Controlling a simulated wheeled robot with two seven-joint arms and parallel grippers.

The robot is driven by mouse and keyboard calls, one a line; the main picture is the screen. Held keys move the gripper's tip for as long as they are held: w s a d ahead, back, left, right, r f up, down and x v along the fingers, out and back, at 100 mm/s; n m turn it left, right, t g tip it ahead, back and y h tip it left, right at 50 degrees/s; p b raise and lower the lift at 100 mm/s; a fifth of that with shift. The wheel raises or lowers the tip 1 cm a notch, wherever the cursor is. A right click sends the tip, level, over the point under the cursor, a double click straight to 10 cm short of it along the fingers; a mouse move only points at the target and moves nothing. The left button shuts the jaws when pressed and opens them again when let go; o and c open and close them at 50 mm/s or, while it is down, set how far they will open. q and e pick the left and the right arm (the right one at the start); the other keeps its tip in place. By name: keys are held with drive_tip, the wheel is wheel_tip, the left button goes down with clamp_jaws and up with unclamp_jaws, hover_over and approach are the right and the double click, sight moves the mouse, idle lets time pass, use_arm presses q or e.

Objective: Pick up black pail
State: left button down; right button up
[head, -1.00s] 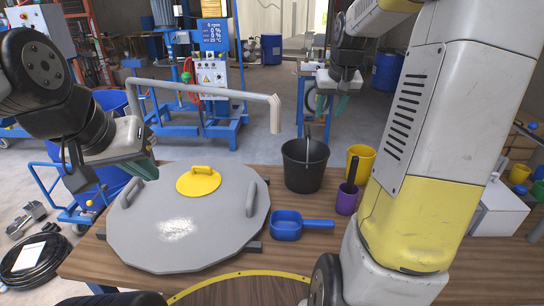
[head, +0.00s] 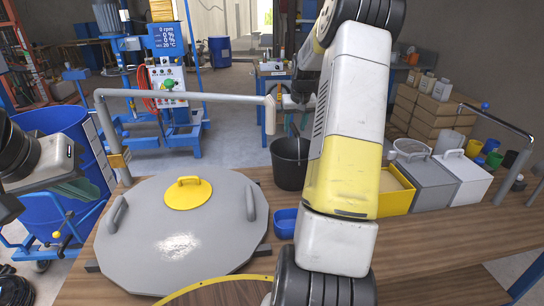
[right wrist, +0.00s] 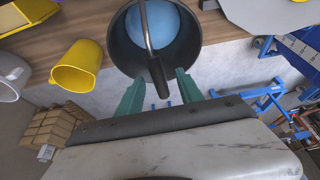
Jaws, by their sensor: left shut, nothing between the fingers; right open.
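The black pail (head: 288,165) stands upright on the wooden table, right of the round grey lid, partly hidden by my right arm. In the right wrist view the pail (right wrist: 189,48) holds something pale blue, and its wire handle with a black grip (right wrist: 158,75) points toward my gripper. My right gripper (right wrist: 158,91) is open, its green fingers on either side of the handle grip; I cannot tell if they touch it. In the head view the fingers are mostly hidden. My left gripper (head: 84,190) is shut and empty, left of the lid.
The grey lid (head: 150,240) with its yellow cap (head: 187,193) fills the table's left part. A blue scoop (head: 285,222) lies before the pail. A grey pipe (head: 180,96) runs behind the lid. Bins (head: 465,172) stand at right.

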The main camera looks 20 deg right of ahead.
drive_tip(key=x, duration=0.5)
drive_tip(key=shift+w+d+f, duration=0.15)
drive_tip(key=shift+w+f, duration=0.1)
drive_tip(key=shift+f, duration=0.05)
drive_tip(key=shift+f, duration=0.25)
idle(0.4)
clamp_jaws()
idle(1.1)
drive_tip(key=shift+r, duration=0.15)
